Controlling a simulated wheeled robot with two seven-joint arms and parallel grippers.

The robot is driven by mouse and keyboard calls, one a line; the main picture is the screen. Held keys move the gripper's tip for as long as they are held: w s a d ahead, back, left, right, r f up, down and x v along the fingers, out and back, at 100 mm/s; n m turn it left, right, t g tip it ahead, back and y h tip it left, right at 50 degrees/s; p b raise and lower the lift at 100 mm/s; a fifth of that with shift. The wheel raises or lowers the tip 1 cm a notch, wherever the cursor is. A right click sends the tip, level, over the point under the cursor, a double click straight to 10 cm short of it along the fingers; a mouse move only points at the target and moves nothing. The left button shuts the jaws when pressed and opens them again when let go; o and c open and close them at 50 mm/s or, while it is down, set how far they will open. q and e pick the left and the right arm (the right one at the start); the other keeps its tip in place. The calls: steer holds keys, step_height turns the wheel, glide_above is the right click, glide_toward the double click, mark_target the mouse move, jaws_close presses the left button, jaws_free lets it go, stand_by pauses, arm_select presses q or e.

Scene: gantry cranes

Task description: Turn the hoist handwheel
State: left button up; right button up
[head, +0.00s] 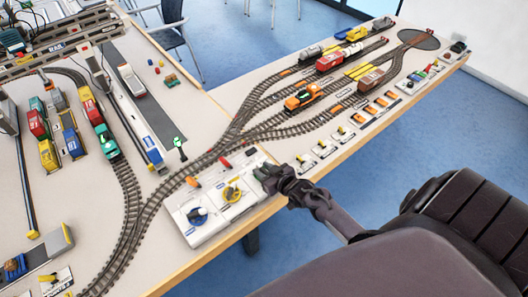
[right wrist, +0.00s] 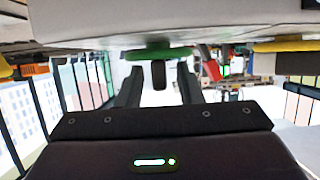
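A white control box (head: 205,232) stands at the table's front edge, with a blue wheel (head: 198,215) and a yellow wheel (head: 232,191) on top. My right gripper (head: 270,178) is at the box's right end. In the right wrist view a green wheel (right wrist: 150,53) with a dark knob (right wrist: 158,75) shows just ahead of the gripper. The two fingers are apart, one on each side of the knob, with gaps visible beside it. In the head view the gripper largely hides this wheel. I cannot tell which wheel is the hoist's. My left gripper is out of view.
Curved model rails (head: 180,172) run behind the box. Small lever panels (head: 323,148) line the table edge to the right. Model trains (head: 303,97) and container wagons stand further back. Blue floor (head: 325,225) lies in front of the table.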

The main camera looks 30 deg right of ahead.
steer(key=shift+s, duration=0.1)
steer(key=v, duration=0.7)
steer(key=shift+s+r+b, duration=0.2)
steer(key=shift+s+b, duration=0.05)
steer(key=shift+b, duration=0.15)
